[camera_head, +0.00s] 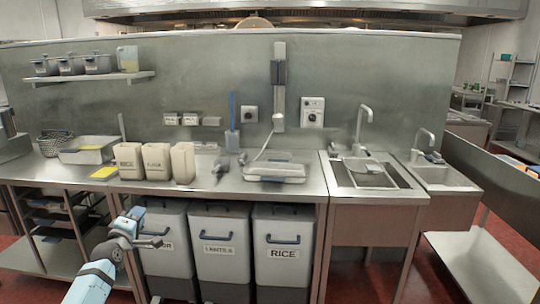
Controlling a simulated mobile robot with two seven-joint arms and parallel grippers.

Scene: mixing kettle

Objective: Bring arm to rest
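My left arm comes in from the lower left. Its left gripper (153,239) is in front of the leftmost storage bin, below the counter edge, pointing right. Its two dark fingers look apart, with nothing seen between them. My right arm and gripper are not in view. The mixing kettle cannot be made out in this view.
A steel counter (225,186) runs ahead, with white containers (157,161) and a lidded tray (275,170) on it. Labelled bins (283,252) stand below. A sink (368,176) is to the right. Red floor shows at the lower right.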

